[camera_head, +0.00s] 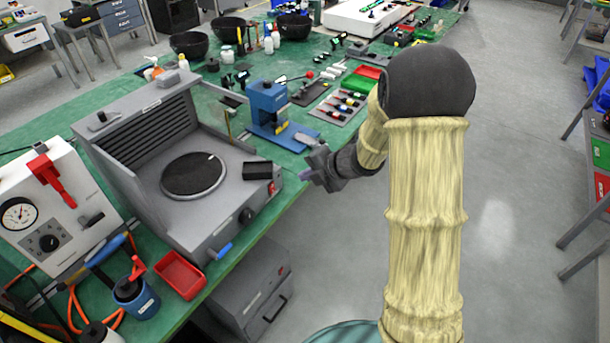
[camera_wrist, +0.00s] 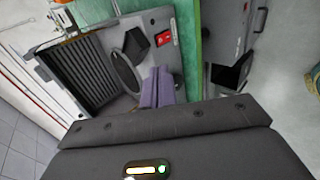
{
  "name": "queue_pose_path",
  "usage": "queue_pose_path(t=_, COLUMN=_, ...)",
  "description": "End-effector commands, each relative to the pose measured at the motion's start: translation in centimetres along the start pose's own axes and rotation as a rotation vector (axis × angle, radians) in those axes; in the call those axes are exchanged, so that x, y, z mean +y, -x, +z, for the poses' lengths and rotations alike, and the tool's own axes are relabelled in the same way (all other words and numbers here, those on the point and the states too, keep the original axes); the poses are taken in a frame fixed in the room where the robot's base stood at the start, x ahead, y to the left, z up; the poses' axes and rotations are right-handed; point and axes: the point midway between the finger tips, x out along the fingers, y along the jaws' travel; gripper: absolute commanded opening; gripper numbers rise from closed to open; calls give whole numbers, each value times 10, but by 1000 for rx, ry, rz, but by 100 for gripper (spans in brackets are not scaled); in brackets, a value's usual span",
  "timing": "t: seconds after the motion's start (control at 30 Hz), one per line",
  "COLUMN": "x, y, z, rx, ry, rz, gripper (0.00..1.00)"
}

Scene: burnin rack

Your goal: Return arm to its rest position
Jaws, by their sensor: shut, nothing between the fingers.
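My arm reaches up on the right of the head view and bends over toward the workbench. My gripper (camera_head: 308,158) is beyond the front edge of the bench, close to the right front corner of a grey machine with a round dark plate (camera_head: 193,174). In the wrist view my gripper's fingers (camera_wrist: 158,88) are together with nothing between them. The grey machine also shows there (camera_wrist: 90,66), behind the fingers. I cannot tell the exact gap between the gripper and the machine.
The green bench (camera_head: 290,190) holds a blue press (camera_head: 268,104), a red tray (camera_head: 180,274), a white gauge box (camera_head: 50,215) and black bowls (camera_head: 190,44). A grey cabinet (camera_head: 245,295) stands under the bench.

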Motion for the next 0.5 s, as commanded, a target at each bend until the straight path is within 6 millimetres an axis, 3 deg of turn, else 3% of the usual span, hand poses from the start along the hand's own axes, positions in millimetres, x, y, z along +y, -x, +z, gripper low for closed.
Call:
queue_pose_path(t=0.33, x=4, y=2, z=-1, rx=-26, ry=-39, rz=-3, gripper=0)
queue_pose_path(t=0.5, x=5, y=27, z=14, rx=-181, ry=-285, rz=-14, gripper=0)
